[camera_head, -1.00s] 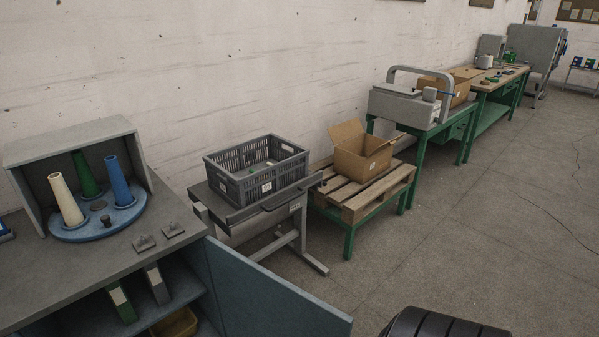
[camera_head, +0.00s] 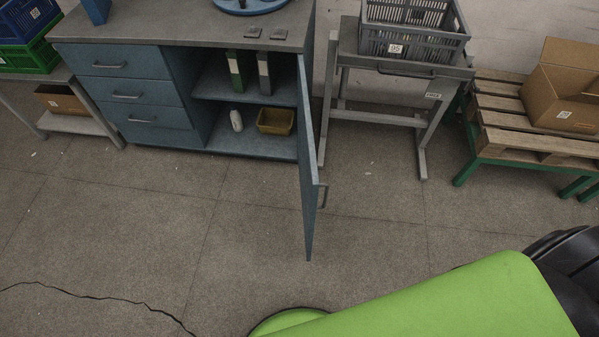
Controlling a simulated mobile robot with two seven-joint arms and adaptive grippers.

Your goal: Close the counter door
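The blue counter (camera_head: 150,62) stands at the upper left, with drawers on its left side and an open compartment on its right. Its counter door (camera_head: 308,150) is hinged at the compartment's right edge and stands wide open, pointing out toward me. A bar handle (camera_head: 322,195) sits on the door's right-hand face near its free edge. Inside the compartment are two binders (camera_head: 236,72), a white bottle (camera_head: 236,120) and a yellow bin (camera_head: 275,121). Neither of my grippers is in view.
Right of the door stands a grey stand (camera_head: 400,64) with a grey crate (camera_head: 412,38). Further right, a pallet (camera_head: 505,138) on a green frame holds a cardboard box (camera_head: 565,90). The floor before the counter is clear. A green part of mine fills the lower right.

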